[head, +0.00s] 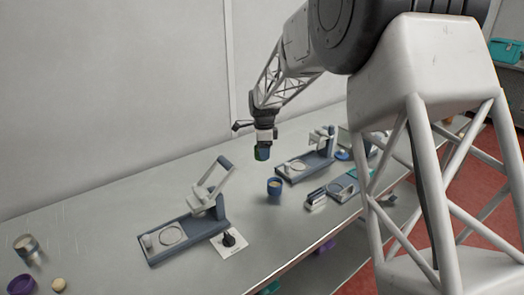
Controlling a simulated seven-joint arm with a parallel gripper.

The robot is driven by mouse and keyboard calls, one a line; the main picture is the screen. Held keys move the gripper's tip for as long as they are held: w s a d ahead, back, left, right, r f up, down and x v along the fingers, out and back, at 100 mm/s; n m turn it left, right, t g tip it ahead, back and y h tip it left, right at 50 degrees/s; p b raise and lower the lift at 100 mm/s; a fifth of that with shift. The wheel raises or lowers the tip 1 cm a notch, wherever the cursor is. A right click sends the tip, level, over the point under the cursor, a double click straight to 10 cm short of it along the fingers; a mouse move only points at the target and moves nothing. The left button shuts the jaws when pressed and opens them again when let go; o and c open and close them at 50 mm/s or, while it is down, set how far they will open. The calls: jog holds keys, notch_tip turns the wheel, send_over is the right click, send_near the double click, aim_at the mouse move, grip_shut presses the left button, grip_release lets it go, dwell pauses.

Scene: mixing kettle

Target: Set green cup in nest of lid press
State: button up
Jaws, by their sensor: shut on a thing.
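The green cup (262,155) is a small dark green shape at the lower end of my gripper (263,146). My gripper points down and is shut on the cup, holding it above the bench. Two lid presses stand on the bench. The nearer lid press (161,251) has a dark base, a raised light lever and a pale ring on its base. The farther lid press (291,176) is of similar form, behind and to the right of the cup in the picture. The nests of both look empty, though they are small here.
A blue cup (274,190) stands on the bench between the presses. A white card with a black knob (229,239) lies beside the near press. A grey block (316,198) and blue tray (342,189) lie right. A purple bowl (21,285) and jar (27,249) stand left.

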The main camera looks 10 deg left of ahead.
jog(key=w+d, duration=0.8)
jog(key=d, duration=0.6)
jog(key=shift+f, duration=0.25)
jog(key=shift+f, duration=0.15)
send_over(300, 166)
jog(key=shift+w+f, duration=0.1)
jog(key=shift+f, duration=2.75)
jog(key=shift+f, duration=0.7)
jog(key=o, duration=1.2)
jog(key=shift+r, duration=0.1)
jog(key=shift+r, duration=3.4)
